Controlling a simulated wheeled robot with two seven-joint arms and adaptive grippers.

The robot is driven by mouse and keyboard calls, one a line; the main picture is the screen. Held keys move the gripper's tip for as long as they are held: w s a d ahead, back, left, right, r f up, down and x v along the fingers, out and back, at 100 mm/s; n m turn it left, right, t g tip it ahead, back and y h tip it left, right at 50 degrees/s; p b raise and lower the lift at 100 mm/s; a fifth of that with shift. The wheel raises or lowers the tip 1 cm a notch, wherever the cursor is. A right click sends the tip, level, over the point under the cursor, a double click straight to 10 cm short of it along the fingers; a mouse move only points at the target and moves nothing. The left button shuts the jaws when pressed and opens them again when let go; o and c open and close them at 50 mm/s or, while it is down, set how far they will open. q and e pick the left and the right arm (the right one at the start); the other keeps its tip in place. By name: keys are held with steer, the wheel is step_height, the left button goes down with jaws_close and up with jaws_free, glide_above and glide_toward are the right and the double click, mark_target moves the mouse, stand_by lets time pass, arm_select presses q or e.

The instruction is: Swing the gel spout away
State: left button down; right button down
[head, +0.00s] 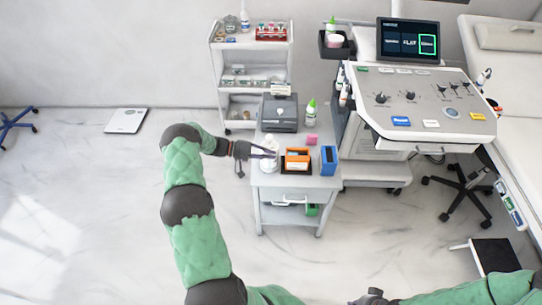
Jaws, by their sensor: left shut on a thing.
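A white gel dispenser (269,165) stands near the left edge of the small grey cart. My left gripper (268,153) reaches in from the left at the dispenser's upper part and is shut on its spout. The dark fingers cover most of the spout, so its direction cannot be made out. My right arm lies low at the bottom right. The dark end of it (374,297) is cut by the frame's lower edge, and its fingers cannot be made out.
An ultrasound console (430,105) stands right.

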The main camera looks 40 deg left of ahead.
arm_select(q)
steer(key=shift+f, duration=0.1)
steer(key=c, duration=1.3)
jaws_free()
steer(key=shift+o, duration=0.2)
steer(key=v, duration=1.2)
